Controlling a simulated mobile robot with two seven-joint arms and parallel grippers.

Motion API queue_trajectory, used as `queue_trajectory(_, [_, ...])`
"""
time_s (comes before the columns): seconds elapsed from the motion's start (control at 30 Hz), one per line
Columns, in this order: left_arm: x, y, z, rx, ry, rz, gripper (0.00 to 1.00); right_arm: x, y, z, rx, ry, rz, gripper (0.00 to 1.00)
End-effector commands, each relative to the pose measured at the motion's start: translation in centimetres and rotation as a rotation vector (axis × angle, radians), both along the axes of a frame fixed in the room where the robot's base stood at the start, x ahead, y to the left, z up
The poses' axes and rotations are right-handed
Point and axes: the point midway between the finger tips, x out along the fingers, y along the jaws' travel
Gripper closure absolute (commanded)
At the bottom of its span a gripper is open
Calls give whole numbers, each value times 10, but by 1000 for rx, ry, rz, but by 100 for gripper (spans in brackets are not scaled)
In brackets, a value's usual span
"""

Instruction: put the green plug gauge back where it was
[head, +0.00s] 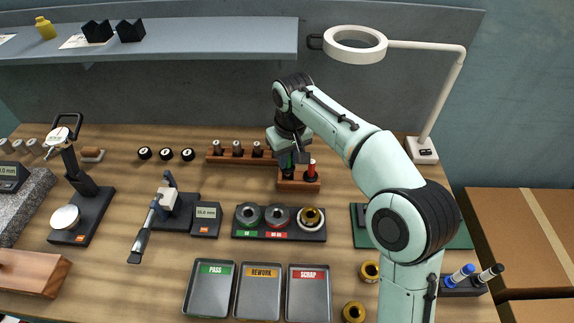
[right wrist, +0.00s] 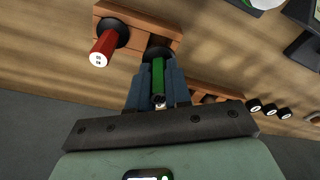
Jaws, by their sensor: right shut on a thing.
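My right gripper (head: 289,160) is shut on the green plug gauge (right wrist: 158,76), whose green handle shows between the blue-grey fingers in the right wrist view. The gauge's black end is over or in one place of a small wooden stand (head: 298,184); I cannot tell whether it is fully seated. The red plug gauge (head: 311,169) stands upright in the other place of that stand; it also shows in the right wrist view (right wrist: 104,44). My gripper partly hides the green gauge in the head view. My left gripper is not in view.
A wooden rack (head: 228,158) with several pins stands just left of the stand. A lamp (head: 422,150) rises to the right. A black ring-gauge tray (head: 279,235) and PASS, REWORK and SCRAP trays lie in front. A shelf (head: 200,40) runs behind.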

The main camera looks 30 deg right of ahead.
Motion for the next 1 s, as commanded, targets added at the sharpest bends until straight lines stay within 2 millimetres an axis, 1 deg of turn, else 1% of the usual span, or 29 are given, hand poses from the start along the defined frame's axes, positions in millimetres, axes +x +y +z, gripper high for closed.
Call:
queue_trajectory(0.03, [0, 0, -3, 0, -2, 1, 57, 0, 0, -10, 0, 3, -1, 100])
queue_trajectory(0.1, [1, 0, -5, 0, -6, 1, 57, 0, 0, -20, 0, 2, -1, 100])
queue_trajectory(0.17, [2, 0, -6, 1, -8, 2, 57, 0, 0, -24, 0, 2, -1, 100])
queue_trajectory(0.4, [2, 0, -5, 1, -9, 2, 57, 0, 0, -23, 0, -1, -1, 100])
queue_trajectory(0.67, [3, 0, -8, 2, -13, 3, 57, 0, 0, -31, 0, -1, -1, 100])
queue_trajectory(0.7, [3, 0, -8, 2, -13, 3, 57, 0, 0, -32, 0, 0, -1, 79])
queue_trajectory(0.77, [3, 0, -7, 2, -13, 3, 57, 0, 0, -32, 0, 0, 0, 59])
queue_trajectory(0.8, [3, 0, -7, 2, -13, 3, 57, 0, 0, -32, 0, 0, 0, 56])
queue_trajectory(1.0, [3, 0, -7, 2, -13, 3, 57, 0, 0, -32, 0, 0, 0, 56])
